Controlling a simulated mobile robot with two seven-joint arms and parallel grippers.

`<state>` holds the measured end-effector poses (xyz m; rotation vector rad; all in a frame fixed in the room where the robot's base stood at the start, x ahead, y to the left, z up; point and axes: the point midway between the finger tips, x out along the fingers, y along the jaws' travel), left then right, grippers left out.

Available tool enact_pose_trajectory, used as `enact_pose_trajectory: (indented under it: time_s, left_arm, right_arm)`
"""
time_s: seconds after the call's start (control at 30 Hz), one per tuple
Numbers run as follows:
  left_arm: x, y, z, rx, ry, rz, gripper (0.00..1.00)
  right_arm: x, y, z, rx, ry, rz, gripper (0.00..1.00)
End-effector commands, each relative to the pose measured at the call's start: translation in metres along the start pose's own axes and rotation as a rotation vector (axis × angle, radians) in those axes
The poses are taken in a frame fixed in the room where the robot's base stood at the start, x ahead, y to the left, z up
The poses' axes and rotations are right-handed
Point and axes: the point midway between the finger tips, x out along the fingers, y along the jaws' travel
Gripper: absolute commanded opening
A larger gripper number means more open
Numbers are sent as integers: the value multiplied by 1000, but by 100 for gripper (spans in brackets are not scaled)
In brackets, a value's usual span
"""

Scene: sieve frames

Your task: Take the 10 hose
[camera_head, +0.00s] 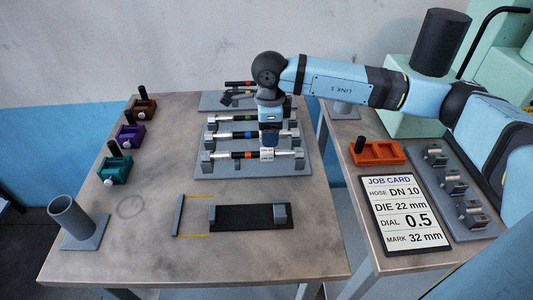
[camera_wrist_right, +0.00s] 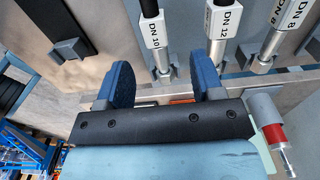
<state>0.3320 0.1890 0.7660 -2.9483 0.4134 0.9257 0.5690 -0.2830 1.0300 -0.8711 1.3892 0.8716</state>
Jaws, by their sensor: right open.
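Several hoses lie in a rack (camera_head: 303,165), each across grey holders. The DN 10 hose (camera_wrist_right: 150,12) has a white label and a silver end in the right wrist view; it appears to be the front hose with the orange band (camera_head: 226,155) in the head view. The DN 12 hose (camera_wrist_right: 222,5) and DN 8 hose (camera_wrist_right: 285,25) lie beside it. My right gripper (camera_head: 270,142) hangs over the rack near the front hose's label. Its fingers (camera_wrist_right: 163,82) are apart and empty, with the DN 10 end beyond the gap. My left gripper is out of view.
The job card (camera_head: 405,215) reads hose DN 10, die 22 mm, dial 0.5, mark 32 mm. A grey tube stand (camera_head: 70,217) and coloured blocks line the left side.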

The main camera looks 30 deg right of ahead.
Motion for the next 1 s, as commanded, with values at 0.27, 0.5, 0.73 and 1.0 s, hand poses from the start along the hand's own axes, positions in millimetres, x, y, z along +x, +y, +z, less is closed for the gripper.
enact_pose_trajectory:
  time_s: [0.27,0.5,0.73,1.0]
  left_arm:
    - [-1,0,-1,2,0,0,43]
    - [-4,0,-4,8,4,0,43]
    - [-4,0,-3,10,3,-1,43]
    - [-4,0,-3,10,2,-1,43]
  right_arm:
    - [18,1,0,0,1,1,61]
    - [51,8,3,-1,1,2,61]
    - [66,7,3,0,-1,0,61]
    - [66,7,3,0,-1,0,24]
